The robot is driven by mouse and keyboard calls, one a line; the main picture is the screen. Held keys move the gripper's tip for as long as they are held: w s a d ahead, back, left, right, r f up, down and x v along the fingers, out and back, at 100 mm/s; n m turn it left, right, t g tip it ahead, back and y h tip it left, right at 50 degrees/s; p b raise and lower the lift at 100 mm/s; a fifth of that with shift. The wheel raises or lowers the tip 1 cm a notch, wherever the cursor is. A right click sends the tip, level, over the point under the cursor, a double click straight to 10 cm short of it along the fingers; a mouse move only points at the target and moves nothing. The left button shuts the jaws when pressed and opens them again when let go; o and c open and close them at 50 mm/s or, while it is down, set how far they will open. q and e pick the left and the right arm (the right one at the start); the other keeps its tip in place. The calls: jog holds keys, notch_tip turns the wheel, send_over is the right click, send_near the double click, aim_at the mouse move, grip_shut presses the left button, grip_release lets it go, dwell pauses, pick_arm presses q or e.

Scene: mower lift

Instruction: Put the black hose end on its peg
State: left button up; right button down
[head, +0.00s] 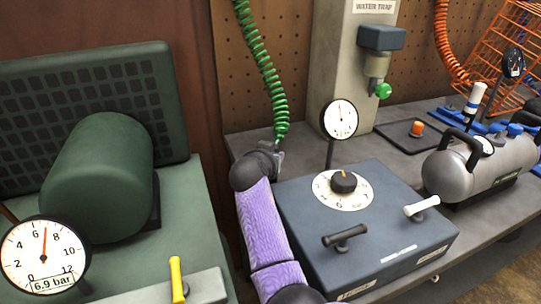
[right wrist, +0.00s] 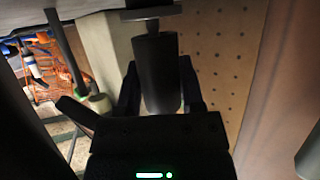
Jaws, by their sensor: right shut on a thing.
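My right gripper (head: 275,152) is beside the left edge of the dark blue-grey box, at the lower visible end of the green coiled hose (head: 262,70). In the right wrist view the gripper (right wrist: 160,105) is shut on a black cylindrical piece (right wrist: 160,70) with a wider dark disc at one end. It looks like a hose end, but I cannot tell whether the green hose joins it. I cannot make out its peg for certain. My left gripper is out of view.
The box (head: 420,240) has a dial knob (head: 343,182), black handle (head: 343,236), white handle (head: 420,207) and gauge (head: 340,118). A silver tank (head: 455,172) stands right. A water trap (head: 380,65) is behind. The green compressor (head: 100,165) stands left; a gap separates it from the bench.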

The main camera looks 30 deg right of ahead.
jog(key=shift+f, duration=0.25)
dwell(0.3)
jog(key=shift+f+b, duration=0.3)
jog(key=shift+b, duration=0.05)
jog(key=shift+c, duration=2.4)
grip_release()
